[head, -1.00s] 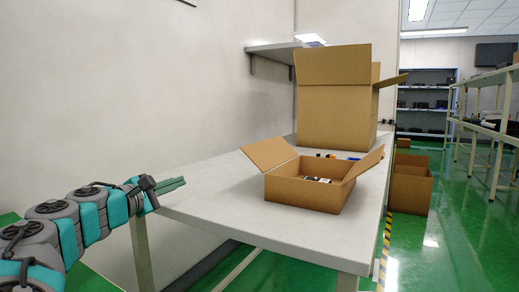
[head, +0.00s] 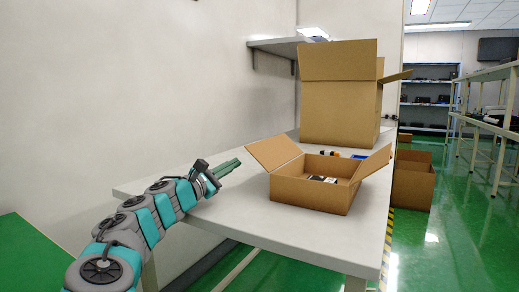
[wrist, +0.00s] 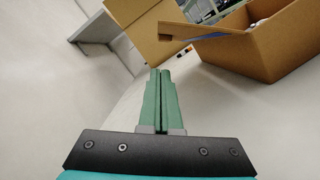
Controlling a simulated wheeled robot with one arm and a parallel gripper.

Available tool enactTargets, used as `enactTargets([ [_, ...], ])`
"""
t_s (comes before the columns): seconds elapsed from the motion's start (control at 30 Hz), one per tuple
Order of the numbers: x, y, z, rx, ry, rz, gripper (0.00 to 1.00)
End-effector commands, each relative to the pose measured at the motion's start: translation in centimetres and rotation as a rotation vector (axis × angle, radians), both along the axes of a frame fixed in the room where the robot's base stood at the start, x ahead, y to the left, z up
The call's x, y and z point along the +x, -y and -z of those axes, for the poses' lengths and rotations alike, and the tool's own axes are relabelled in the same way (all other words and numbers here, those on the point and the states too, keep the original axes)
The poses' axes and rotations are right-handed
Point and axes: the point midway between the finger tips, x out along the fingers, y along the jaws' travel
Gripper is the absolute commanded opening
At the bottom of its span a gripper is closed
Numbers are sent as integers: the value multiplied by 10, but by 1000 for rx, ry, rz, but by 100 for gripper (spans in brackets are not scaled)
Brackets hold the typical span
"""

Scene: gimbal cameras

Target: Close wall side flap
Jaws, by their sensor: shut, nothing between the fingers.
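A small open cardboard box (head: 315,191) stands on the table, with some items inside. Its wall side flap (head: 273,153) is up and leans outward to the left, toward the wall. Its opposite flap (head: 372,163) also leans outward, to the right. My gripper (head: 229,168) is shut and empty, above the table to the left of the box and apart from the flap. In the wrist view my green fingers (wrist: 160,100) are together.
The white table (head: 290,232) has clear room in front of the box. A large open cardboard box (head: 340,112) stands behind it. Small items (head: 330,153) lie between the boxes. A wall (head: 190,80) and a shelf (head: 275,45) border the left side.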

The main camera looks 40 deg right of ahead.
Motion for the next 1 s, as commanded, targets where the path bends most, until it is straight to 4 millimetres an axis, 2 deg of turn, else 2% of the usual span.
enactTargets([
  [0.03, 0, 9, -2, 0, 0, 5, 0],
  [0.6, 22, 94, -18, 3, 2, 1, 0],
  [0.8, 26, 114, -22, 1, 0, 1, 0],
  [1.0, 28, 121, -24, 0, 0, 0, 0],
])
